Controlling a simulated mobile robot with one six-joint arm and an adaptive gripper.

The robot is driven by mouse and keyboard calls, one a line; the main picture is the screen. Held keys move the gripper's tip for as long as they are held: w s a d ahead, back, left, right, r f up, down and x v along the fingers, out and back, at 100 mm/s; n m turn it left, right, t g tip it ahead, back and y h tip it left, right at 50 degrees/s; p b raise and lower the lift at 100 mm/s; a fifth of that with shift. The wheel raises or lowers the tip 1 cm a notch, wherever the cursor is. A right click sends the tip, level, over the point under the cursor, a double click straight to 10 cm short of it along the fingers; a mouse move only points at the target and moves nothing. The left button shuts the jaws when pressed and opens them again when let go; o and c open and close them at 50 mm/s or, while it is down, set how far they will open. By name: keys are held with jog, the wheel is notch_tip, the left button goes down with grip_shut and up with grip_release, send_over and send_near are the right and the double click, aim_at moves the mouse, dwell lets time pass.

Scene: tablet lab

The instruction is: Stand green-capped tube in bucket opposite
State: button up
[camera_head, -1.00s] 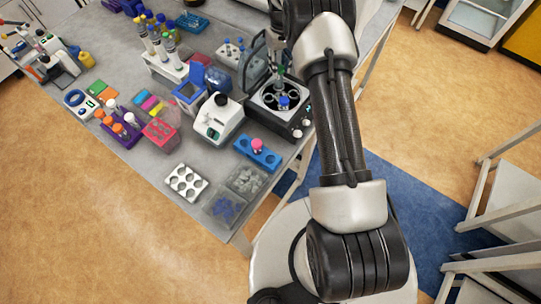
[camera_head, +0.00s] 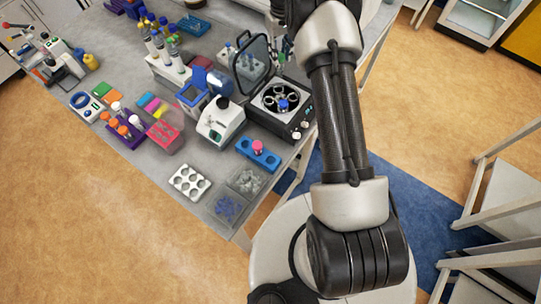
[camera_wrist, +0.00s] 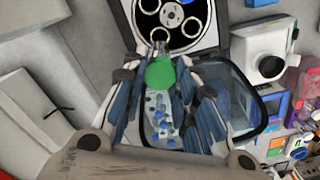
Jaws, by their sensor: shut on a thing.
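My gripper (camera_wrist: 172,88) is shut on the green-capped tube (camera_wrist: 160,73) in the wrist view, with the round cap facing the camera. Most of the tube's body is hidden behind its cap. The open centrifuge (camera_head: 280,121) stands near the bench's right edge in the head view. Its dark rotor (camera_wrist: 172,14) shows beyond the held tube in the wrist view, with several ring-shaped buckets. A blue-capped tube (camera_head: 283,104) stands in a near bucket in the head view. The held tube is not clearly visible in the head view, where my arm covers much of that area.
A white device (camera_head: 220,121) and a blue rack with a pink-capped tube (camera_head: 258,153) are close by. A white tray (camera_head: 189,182) lies at the front. Several racks crowd the left.

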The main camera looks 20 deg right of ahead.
aim_at(279, 76)
jog(key=shift+f+b, duration=1.7)
jog(key=shift+f, duration=1.15)
jog(key=shift+f, duration=0.1)
jog(key=shift+f+b, duration=0.4)
jog(key=shift+f, duration=0.15)
jog(key=shift+f+b, duration=0.5)
jog(key=shift+f, duration=0.15)
jog(key=shift+f, duration=0.2)
jog(key=shift+f+b, duration=0.75)
jog(key=shift+f, duration=0.25)
jog(key=shift+f, duration=0.2)
